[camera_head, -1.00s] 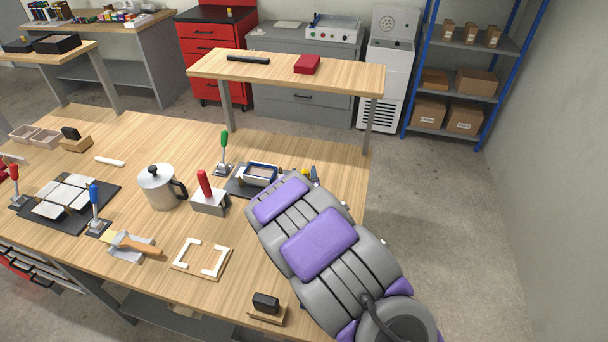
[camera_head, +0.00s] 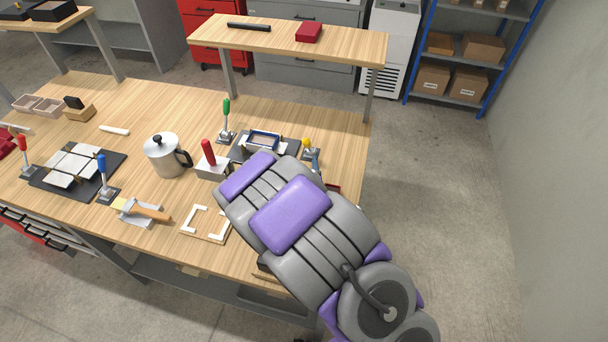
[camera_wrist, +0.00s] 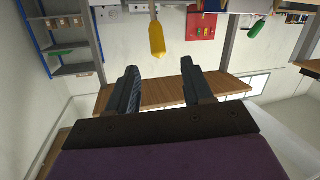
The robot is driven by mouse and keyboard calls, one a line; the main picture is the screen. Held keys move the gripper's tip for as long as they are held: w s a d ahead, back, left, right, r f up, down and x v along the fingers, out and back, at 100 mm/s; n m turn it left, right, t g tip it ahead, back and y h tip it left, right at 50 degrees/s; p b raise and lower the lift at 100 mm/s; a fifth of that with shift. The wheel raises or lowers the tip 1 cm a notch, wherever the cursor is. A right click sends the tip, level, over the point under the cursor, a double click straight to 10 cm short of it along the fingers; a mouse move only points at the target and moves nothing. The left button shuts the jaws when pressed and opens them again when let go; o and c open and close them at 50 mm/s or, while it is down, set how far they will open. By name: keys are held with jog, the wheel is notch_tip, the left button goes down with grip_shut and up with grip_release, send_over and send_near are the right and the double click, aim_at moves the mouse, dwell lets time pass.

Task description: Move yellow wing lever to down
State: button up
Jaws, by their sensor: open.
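The yellow lever (camera_head: 307,143) stands at the right end of the black fixture plate (camera_head: 245,152), near the table's right edge; my arm partly covers the area below it. In the wrist view, which looks upside down, the yellow handle (camera_wrist: 157,40) is in line with the gap between my fingers, beyond their tips. My gripper (camera_wrist: 159,66) is open, with nothing visible between its fingers.
A green lever (camera_head: 226,108) stands left of the fixture's blue-edged frame (camera_head: 263,140). A red-handled block (camera_head: 211,165), a metal pitcher (camera_head: 165,157) and a white-cornered frame (camera_head: 206,223) lie further left. A blue lever (camera_head: 102,172) stands beyond them. Clear floor lies right of the table.

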jog(key=s+r+p, duration=0.1)
jog(key=s+p, duration=0.5)
jog(key=p, duration=0.5)
jog(key=shift+s, duration=0.35)
